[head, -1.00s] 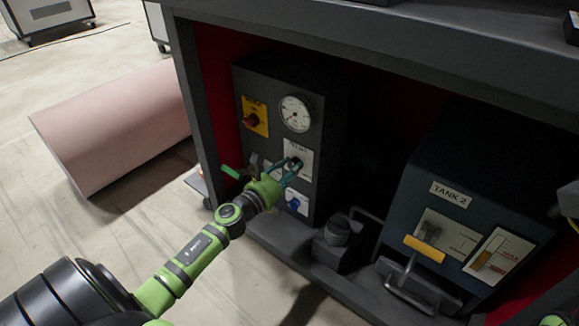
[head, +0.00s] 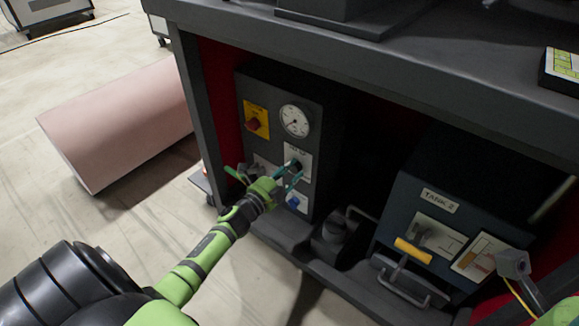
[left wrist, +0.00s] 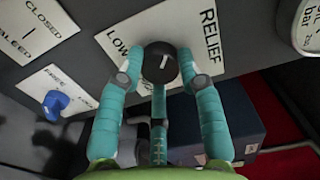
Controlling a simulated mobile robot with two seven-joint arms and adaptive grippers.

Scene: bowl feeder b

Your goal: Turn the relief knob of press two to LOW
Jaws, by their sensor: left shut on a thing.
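The relief knob (left wrist: 160,64) is a black round knob with a white pointer line. It sits on a white plate (left wrist: 120,42) lettered RELIEF and LOW. LOW is left of the knob in the left wrist view, and the line stands nearly upright in that picture. My left gripper (left wrist: 161,76) has its teal fingers closed around the knob's sides. In the head view, my left gripper (head: 288,171) is at the front panel of a dark box under the bench, partly covering the plate (head: 303,154). My right gripper does not show clearly.
A dial gauge (head: 295,121) and red switch on a yellow plate (head: 255,119) are above. A blue knob (left wrist: 56,103) is close by. The TANK 2 unit (head: 410,200) with yellow handle (head: 412,251) is right. The bench frame (head: 190,100) borders the opening.

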